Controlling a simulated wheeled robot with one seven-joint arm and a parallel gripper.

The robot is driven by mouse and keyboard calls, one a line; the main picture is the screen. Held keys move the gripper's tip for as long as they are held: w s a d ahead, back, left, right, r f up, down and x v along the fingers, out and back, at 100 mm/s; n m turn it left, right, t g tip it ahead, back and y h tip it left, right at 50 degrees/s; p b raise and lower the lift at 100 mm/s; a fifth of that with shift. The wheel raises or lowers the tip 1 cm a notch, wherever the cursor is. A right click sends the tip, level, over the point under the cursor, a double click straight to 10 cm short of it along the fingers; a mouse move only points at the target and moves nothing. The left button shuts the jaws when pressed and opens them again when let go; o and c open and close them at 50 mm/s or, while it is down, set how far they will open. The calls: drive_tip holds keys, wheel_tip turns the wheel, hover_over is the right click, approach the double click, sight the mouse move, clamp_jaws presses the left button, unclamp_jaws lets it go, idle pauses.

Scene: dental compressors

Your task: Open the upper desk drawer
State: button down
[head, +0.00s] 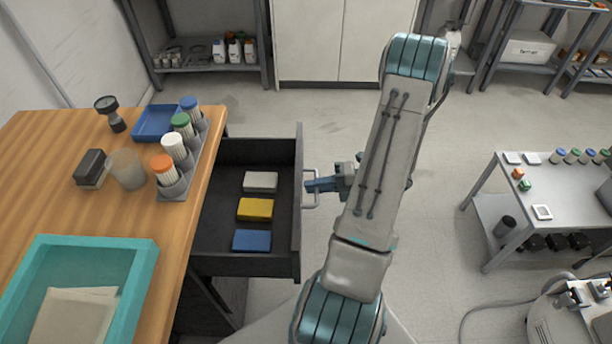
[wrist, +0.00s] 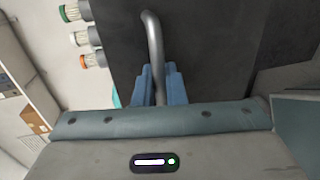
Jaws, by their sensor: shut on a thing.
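The upper desk drawer (head: 222,210) is dark grey and stands pulled out from the wooden desk (head: 190,225). Inside it lie a white block (head: 260,182), a yellow block (head: 255,209) and a blue block (head: 252,240). My gripper (head: 312,186) is at the front of the drawer, shut on its metal bar handle (head: 310,203). In the wrist view, the blue fingers of my gripper (wrist: 160,88) are on either side of the handle (wrist: 153,45), with the dark drawer front (wrist: 215,45) beyond. My arm covers part of the floor to the right of the drawer.
On the desk are a rack of capped tubes (head: 185,165), a blue tray (head: 155,122), a clear cup (head: 127,168) and a teal tray (head: 142,265). A grey side table (head: 560,185) stands at the right. The floor (head: 290,125) behind the drawer is clear.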

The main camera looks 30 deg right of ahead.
drive_tip(key=shift+f+v, duration=0.15)
drive_tip(key=shift+v, duration=0.65)
drive_tip(key=shift+f+v, duration=0.2)
drive_tip(key=shift+v, duration=0.65)
drive_tip(key=c, duration=1.6)
unclamp_jaws()
drive_tip(key=v, duration=1.4)
